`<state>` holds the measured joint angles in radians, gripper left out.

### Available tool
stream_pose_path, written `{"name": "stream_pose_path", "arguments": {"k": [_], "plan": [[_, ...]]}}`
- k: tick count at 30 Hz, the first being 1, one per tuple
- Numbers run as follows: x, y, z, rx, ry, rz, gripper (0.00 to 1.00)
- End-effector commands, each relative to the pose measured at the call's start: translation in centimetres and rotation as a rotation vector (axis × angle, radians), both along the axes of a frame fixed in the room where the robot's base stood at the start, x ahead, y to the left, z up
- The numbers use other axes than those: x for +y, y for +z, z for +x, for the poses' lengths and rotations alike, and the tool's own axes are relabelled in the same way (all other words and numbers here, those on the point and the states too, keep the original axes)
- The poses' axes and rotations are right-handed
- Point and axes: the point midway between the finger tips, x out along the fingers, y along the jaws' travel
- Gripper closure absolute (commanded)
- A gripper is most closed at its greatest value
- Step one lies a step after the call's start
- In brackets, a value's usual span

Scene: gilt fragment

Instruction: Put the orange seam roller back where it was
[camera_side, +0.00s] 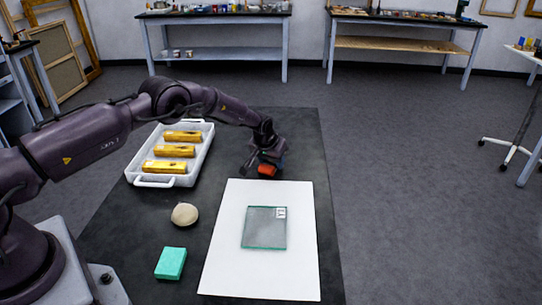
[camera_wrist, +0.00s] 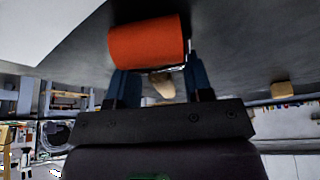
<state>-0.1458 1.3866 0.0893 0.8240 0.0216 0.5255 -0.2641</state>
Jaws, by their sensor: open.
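The orange seam roller (camera_side: 267,170) is just beyond the far edge of the white sheet, right at my gripper (camera_side: 261,163). In the wrist view the orange drum of the roller (camera_wrist: 149,42) fills the space in front of the fingers, with a wire frame at its right end. A pale wooden piece, seemingly its handle (camera_wrist: 164,84), shows between the two blue fingers. My gripper (camera_wrist: 157,72) is open, with a finger on each side of that piece. I cannot tell whether the fingers touch it or whether the roller rests on the mat.
A white tray (camera_side: 153,181) with three gold bars stands left of my gripper. A white sheet (camera_side: 227,273) bears a glass pane (camera_side: 264,229) with a label. A round beige pad (camera_side: 184,214) and a teal block (camera_side: 171,263) lie left of it. The dark mat (camera_side: 296,138) is clear behind.

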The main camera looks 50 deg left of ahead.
Motion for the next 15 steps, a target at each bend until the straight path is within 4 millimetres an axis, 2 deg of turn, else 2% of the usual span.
{"name": "stream_pose_path", "arguments": {"k": [8,15], "plan": [[-0.4,2.8,-0.9,-0.002,0.0,0.0,0.54],[-1.2,7.2,-2.7,-0.003,-0.001,0.001,0.54]]}}
